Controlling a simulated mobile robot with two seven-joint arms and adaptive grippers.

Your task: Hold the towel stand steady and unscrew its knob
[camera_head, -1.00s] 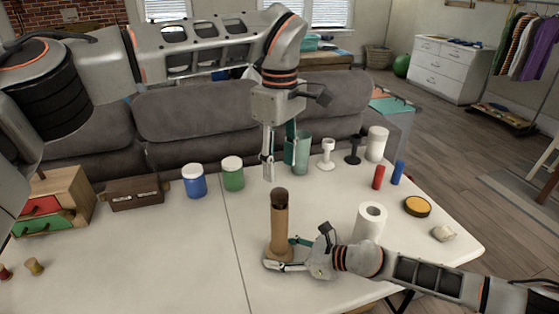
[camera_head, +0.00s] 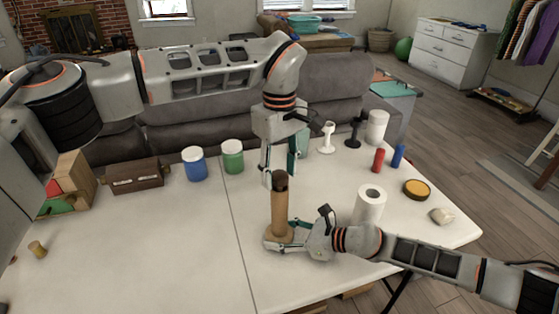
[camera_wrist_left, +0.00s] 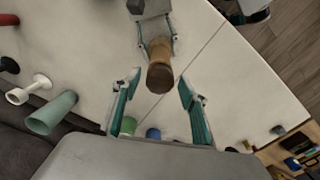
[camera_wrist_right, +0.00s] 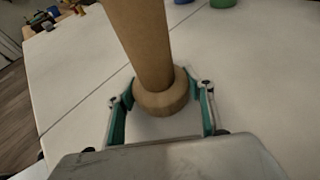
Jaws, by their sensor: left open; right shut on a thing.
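The towel stand (camera_head: 279,215) is a light wooden post on a round base, upright on the white table. Its dark brown knob (camera_head: 280,181) sits on top. My right gripper (camera_head: 279,244) is shut on the stand low down, with a finger on each side just at the base; the stand's base also shows between the fingers in the right wrist view (camera_wrist_right: 160,98). My left gripper (camera_head: 279,174) points down from above, open, its fingertips around the height of the knob. In the left wrist view the knob (camera_wrist_left: 160,79) lies a little beyond the spread fingertips, near the middle.
A paper roll (camera_head: 369,205) stands close to the right of the stand, near my right wrist. Behind are a blue jar (camera_head: 194,164), a green jar (camera_head: 232,157) and a white holder (camera_head: 327,139). The table left of the stand is mostly clear.

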